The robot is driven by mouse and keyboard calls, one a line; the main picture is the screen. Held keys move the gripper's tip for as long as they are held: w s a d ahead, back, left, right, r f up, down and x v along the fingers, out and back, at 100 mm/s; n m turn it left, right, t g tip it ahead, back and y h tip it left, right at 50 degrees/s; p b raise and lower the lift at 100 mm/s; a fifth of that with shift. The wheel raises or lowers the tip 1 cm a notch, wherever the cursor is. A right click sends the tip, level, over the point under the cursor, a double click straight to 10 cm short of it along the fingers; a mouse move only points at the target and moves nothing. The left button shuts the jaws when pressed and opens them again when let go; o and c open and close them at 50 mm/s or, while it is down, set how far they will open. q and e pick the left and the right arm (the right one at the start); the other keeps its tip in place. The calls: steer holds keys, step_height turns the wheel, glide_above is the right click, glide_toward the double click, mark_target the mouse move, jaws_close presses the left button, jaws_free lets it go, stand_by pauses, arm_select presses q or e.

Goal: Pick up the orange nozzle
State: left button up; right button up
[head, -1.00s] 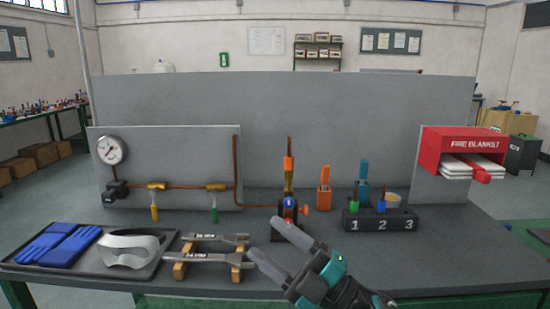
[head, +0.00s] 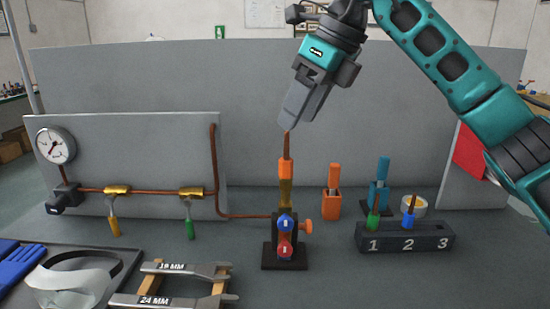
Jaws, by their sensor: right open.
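The orange nozzle (head: 286,171), with a copper tip and an orange collar, stands upright on the brass stem of a small dark torch stand (head: 285,243) with blue and red knobs. My right gripper (head: 295,118) reaches down from the upper right. Its fingers are seen nearly edge-on, just above the nozzle's copper tip, and overlap its top in the picture. Whether they touch it cannot be told. The gripper is open and holds nothing visible. My left gripper is out of view.
An orange holder (head: 332,196) and a teal one (head: 379,192) stand to the right. A dark block numbered 1, 2, 3 (head: 405,238) holds green and blue nozzles in slots 1 and 2. A gauge panel (head: 140,160) is left, wrenches (head: 182,270) front left.

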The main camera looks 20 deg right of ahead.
steer(key=d+r, duration=0.1)
steer(key=d, duration=0.1)
steer(key=h, duration=0.1)
glide_above(286, 159)
steer(key=s+d, duration=0.2)
steer(key=f, duration=0.5)
steer(key=shift+w+a+f, duration=0.25)
steer(key=shift+f, duration=0.1)
steer(key=shift+w+b+x, duration=0.15)
steer(key=shift+x, duration=1.35)
steer(key=shift+w+b+x, duration=0.15)
steer(key=shift+x, duration=1.3)
steer(key=shift+r, duration=0.1)
steer(key=shift+c, duration=0.3)
steer(key=shift+d, duration=0.1)
jaws_close()
